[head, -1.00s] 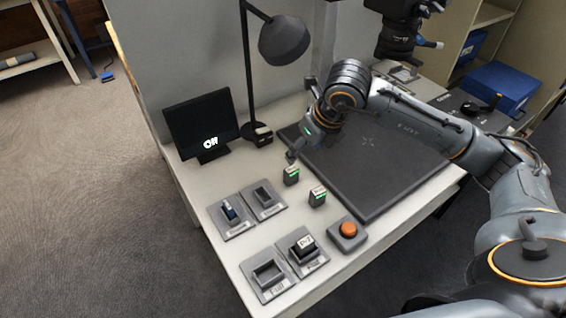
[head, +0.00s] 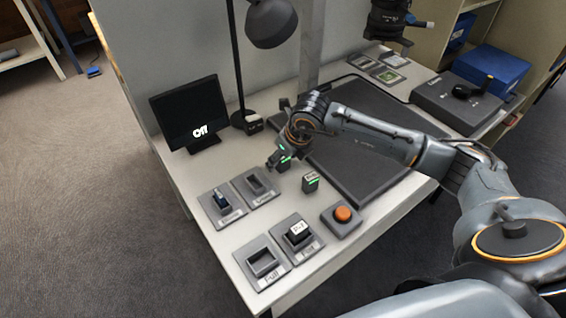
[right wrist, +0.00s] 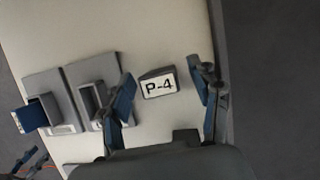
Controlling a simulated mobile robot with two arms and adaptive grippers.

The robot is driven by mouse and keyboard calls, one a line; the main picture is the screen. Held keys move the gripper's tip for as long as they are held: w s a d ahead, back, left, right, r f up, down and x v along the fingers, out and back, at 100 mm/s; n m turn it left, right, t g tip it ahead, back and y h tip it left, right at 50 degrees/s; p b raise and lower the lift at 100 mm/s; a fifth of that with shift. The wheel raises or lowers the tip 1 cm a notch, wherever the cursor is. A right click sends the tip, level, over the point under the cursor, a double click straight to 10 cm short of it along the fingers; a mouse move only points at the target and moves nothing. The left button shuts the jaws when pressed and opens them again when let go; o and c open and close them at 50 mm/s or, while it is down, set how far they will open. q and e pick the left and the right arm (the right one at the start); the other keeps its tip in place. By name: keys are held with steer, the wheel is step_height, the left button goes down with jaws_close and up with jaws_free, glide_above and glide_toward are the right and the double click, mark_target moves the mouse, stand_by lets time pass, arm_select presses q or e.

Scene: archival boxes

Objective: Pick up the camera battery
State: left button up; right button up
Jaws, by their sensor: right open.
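My right gripper (head: 274,162) is open, low over the table beside the empty cradle. In the right wrist view its fingers (right wrist: 163,72) stand on either side of a small dark block labelled P-4 (right wrist: 158,86), with gaps on both sides. Another labelled block (head: 298,232) sits in a front cradle. A blue item (head: 221,198) sits in a left cradle.
Empty cradles stand at the back (head: 258,184) and front (head: 262,262). An orange button (head: 343,214) is near the front edge. A black mat (head: 365,160) lies right of the blocks. A monitor (head: 187,112) and lamp (head: 270,25) stand behind.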

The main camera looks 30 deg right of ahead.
steer(key=shift+w+f, duration=0.1)
steer(key=shift+f, duration=0.15)
steer(key=c, duration=1.3)
steer(key=shift+o, duration=0.2)
steer(key=shift+r, duration=0.2)
